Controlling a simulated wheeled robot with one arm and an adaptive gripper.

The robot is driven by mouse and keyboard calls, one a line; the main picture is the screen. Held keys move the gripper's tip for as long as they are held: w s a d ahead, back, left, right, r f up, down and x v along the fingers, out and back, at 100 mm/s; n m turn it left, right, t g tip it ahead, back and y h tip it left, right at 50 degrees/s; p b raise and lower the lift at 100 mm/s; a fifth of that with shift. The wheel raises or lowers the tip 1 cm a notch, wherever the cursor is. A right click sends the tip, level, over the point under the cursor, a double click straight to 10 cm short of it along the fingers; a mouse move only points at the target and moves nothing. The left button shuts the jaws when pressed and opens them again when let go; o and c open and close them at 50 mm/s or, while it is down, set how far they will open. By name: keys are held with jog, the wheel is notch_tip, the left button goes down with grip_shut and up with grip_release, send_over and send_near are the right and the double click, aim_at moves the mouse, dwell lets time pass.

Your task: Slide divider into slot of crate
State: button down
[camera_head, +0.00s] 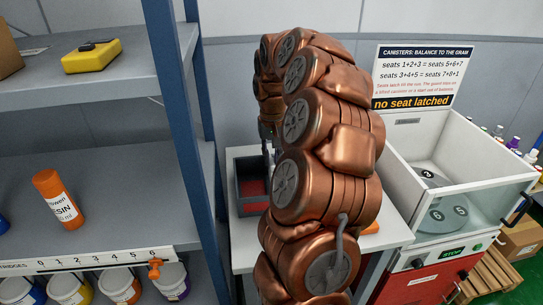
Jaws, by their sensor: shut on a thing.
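The crate (241,204) is a dark grey open box with a red inside. It stands on the white table, left of my copper arm, and its right part is hidden behind the arm. My gripper (267,140) shows only as a narrow grey piece at the arm's left edge, above the crate's back right. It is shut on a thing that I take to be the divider. The divider is mostly hidden, and its outline and tilt cannot be made out. The slot cannot be seen either.
A shelf unit with a blue post (184,120) stands close on the left, holding a yellow case (91,57) and an orange resin bottle (58,198). A white machine (455,165) with numbered seats stands at right. An orange thing (371,228) lies on the white table (395,232).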

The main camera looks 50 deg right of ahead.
jog(key=shift+f+b, duration=0.4)
jog(key=shift+f, duration=0.3)
jog(key=c, duration=1)
grip_release()
jog(key=shift+r, duration=0.1)
notch_tip(320, 180, up, 12)
jog(key=shift+f, duration=0.1)
jog(key=shift+a, duration=0.1)
